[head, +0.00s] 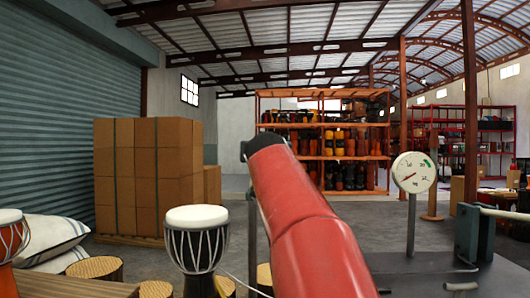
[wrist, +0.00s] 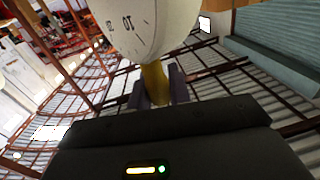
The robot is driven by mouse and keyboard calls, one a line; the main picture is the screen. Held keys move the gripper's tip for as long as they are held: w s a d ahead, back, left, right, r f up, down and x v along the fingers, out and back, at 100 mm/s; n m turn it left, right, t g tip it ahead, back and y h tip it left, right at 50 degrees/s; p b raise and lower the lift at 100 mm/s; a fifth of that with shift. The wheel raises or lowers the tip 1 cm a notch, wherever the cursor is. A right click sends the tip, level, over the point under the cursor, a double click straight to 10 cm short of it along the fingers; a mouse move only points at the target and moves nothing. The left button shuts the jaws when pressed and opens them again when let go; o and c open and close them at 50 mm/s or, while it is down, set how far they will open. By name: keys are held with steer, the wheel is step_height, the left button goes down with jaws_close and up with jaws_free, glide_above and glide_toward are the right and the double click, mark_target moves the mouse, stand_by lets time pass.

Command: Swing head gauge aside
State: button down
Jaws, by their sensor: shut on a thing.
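In the wrist view my gripper (wrist: 157,92) is shut on a yellow stem (wrist: 153,78), with a dark finger on either side. A round white gauge dial (wrist: 140,22) with black numbers fills the top of that view, upside down, just beyond the stem. In the head view my red arm hides the gripper and the stem. A white dial gauge (head: 415,172) on a thin post (head: 411,225) stands upright right of my arm. I cannot tell whether it is the same gauge. A black-and-white goblet drum (head: 195,240) with a white head stands left of my arm.
A dark bench top (head: 420,275) with a grey bracket and lever (head: 474,232) lies at right. An orange drum (head: 12,240), pale sacks (head: 48,240) and stacked cartons (head: 145,180) are at left. An orange shelf rack (head: 325,125) stands far behind, across open floor.

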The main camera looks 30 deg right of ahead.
steer(key=c, duration=1.3)
jaws_free()
steer(key=b+v, duration=0.2)
steer(key=v, duration=0.5)
steer(key=shift+s+a+b, duration=0.15)
steer(key=shift+s+b, duration=0.2)
steer(key=shift+f, duration=0.1)
steer(key=s+a+f+n+g+y, duration=0.2)
steer(key=s+a+f, duration=0.4)
steer(key=f, duration=0.8)
steer(key=s+a+f+n+g+y+p, duration=0.1)
steer(key=s+a+f+n+g+y, duration=0.1)
steer(key=s+a+f, duration=0.4)
steer(key=s+a+f+n+g+y, duration=0.1)
steer(key=s+a+f+g+y, duration=0.3)
steer(key=s+f, duration=0.9)
step_height(320, 180, down, 11)
steer(key=shift+a+f+n+g, duration=0.25)
steer(key=shift+a+n+g, duration=0.15)
steer(key=shift+a+g, duration=0.6)
